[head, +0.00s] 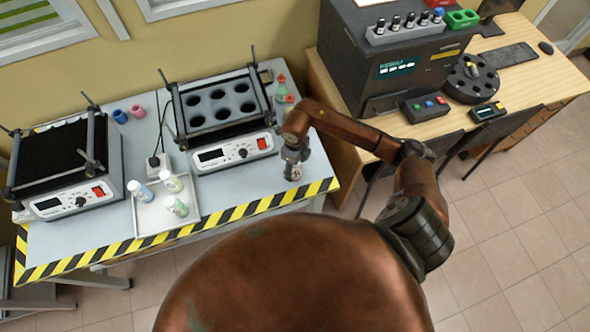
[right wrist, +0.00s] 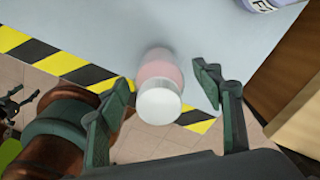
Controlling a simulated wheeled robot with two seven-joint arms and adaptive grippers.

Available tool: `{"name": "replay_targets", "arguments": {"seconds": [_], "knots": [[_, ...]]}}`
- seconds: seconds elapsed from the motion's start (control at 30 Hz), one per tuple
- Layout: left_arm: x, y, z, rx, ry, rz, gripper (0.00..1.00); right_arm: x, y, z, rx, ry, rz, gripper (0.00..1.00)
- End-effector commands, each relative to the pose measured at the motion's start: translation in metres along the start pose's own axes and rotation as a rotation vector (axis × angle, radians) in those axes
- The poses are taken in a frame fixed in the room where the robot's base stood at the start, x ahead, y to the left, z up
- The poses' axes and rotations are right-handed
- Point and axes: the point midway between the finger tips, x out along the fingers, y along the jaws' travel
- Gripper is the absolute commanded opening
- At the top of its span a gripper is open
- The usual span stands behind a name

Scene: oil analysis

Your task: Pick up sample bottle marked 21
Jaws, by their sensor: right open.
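My right gripper (head: 293,160) is low over the right end of the grey table, with its fingers apart. In the right wrist view, a pink bottle with a white cap (right wrist: 160,100) stands between the open fingers of this gripper (right wrist: 158,108), with a gap on both sides. No number is readable on it. Three more white-capped bottles stand on a white tray (head: 148,222): a blue one (head: 141,193), a yellowish one (head: 171,181) and a green one (head: 177,206). Their markings are too small to read. My left gripper is not in view.
Two shaker-like devices stand on the table, one with a flat top (head: 68,180) and one with round holes (head: 220,120). Small flasks (head: 281,88) stand behind my right gripper. A wooden desk (head: 540,75) with a dark instrument (head: 385,65) is at the right.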

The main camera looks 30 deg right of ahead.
Motion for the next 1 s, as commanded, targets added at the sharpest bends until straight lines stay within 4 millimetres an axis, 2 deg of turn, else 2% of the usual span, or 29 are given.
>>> {"name": "replay_targets", "arguments": {"seconds": [0.13,0.37,1.0], "knots": [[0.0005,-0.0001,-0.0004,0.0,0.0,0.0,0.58,0.0103,0.0003,0.0008,-0.001,-0.001,0.0,0.6],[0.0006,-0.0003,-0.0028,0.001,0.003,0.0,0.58,0.0106,0.0003,0.0007,-0.002,-0.002,0.0,0.59],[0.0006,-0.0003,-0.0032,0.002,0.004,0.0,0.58,0.0103,0.0003,0.0007,-0.002,-0.001,0.0,0.15]]}}
